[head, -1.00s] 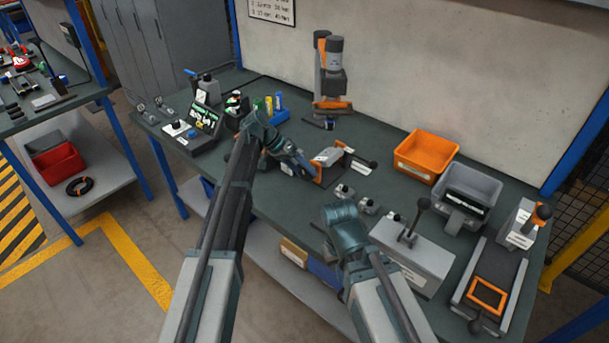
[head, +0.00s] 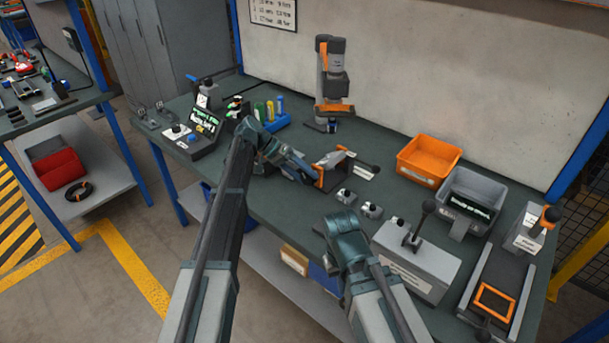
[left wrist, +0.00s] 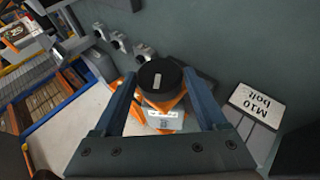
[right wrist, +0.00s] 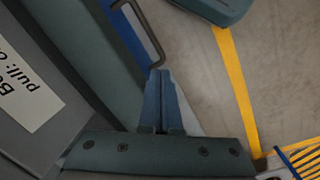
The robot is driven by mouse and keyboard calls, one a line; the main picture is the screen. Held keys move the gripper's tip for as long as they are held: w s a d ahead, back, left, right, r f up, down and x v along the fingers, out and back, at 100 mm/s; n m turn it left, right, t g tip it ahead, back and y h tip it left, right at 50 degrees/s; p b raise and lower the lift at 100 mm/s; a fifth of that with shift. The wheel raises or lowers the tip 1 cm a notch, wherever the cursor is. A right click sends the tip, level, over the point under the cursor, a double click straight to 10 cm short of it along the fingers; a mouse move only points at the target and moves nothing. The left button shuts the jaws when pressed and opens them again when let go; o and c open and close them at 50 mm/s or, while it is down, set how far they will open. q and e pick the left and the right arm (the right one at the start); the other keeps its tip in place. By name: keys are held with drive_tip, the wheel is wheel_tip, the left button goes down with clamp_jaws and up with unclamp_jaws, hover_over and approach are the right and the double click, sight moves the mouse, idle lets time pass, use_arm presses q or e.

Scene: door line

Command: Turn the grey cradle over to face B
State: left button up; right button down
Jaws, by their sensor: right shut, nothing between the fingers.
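The grey cradle (head: 334,163) sits on the bench in the head view, partly covered by my left gripper (head: 312,174). It has orange end pieces, a pale label and a dark-knobbed lever at its right. In the left wrist view, a round black knob (left wrist: 160,77) lies between the spread fingers of my left gripper (left wrist: 158,74), with the cradle's grey and orange parts (left wrist: 163,115) beneath. Gaps show beside the knob. My right gripper (right wrist: 160,73) is shut and empty by the bench's front edge. Its fingertips are hidden in the head view. I cannot read the cradle's face letter.
Small grey fixtures (head: 371,210) and a grey lever box (head: 416,262) stand right of the cradle. An orange bin (head: 428,160) and grey bin (head: 472,195) lie behind them. A control panel (head: 203,132) is left.

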use_arm(q)
drive_tip(key=o, duration=0.3)
drive_tip(key=shift+w+a+r+p, duration=0.1)
drive_tip(key=shift+a+r+p, duration=0.15)
drive_tip(key=shift+r+p, duration=0.1)
drive_tip(key=s+p+v, duration=0.1)
drive_tip(key=p+v, duration=0.7)
drive_tip(key=v, duration=0.5)
drive_tip(key=shift+w, duration=0.4)
drive_tip(key=shift+a+f, duration=0.1)
drive_tip(key=shift+f, duration=0.05)
